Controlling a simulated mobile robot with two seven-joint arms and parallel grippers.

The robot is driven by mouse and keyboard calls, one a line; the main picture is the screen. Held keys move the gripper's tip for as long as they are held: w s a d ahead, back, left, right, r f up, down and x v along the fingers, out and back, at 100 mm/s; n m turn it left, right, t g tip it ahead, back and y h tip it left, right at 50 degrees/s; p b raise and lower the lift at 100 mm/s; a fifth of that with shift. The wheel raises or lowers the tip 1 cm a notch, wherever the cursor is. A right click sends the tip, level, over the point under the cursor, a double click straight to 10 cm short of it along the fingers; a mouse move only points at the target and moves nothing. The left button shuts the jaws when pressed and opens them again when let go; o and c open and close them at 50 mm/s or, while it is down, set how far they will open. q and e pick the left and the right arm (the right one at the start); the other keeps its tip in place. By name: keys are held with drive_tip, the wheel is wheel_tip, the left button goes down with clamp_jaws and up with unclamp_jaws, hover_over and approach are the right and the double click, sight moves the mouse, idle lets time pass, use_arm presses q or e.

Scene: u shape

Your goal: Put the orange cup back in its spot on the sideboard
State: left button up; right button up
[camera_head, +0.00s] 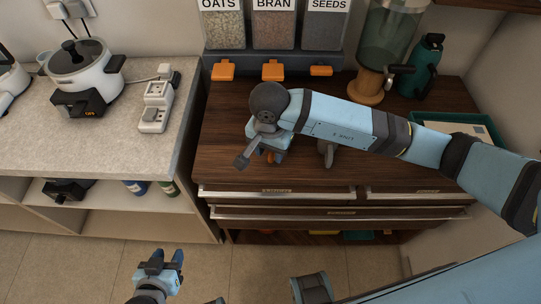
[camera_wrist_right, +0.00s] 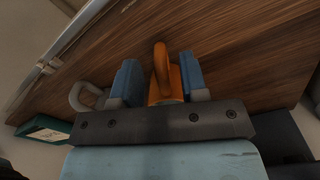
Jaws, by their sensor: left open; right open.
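The orange cup (camera_wrist_right: 175,83) is between the two blue fingers of my right gripper (camera_wrist_right: 160,76) in the right wrist view, its handle pointing away from the palm. The fingers stand apart on either side of it; whether they touch it I cannot tell. In the head view my right gripper (camera_head: 267,149) is low over the dark wood sideboard (camera_head: 225,150), and only a bit of orange (camera_head: 271,159) shows under it. Most of the cup is hidden there by the gripper and wrist. My left gripper (camera_head: 163,264) is open and empty above the floor.
A grey mug (camera_head: 326,153) stands just right of my right gripper. Cereal dispensers (camera_head: 272,70) with orange levers, a glass drink dispenser (camera_head: 385,50), a teal bottle (camera_head: 422,68) and a green tray (camera_head: 455,118) stand behind. The left counter holds a cooker (camera_head: 82,68) and power strip (camera_head: 156,105).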

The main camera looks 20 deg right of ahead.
wheel_tip(320, 180, up, 8)
drive_tip(key=shift+a+f, duration=0.1)
drive_tip(key=shift+f, duration=0.05)
drive_tip(key=shift+r, duration=0.35)
drive_tip(key=shift+s, duration=0.15)
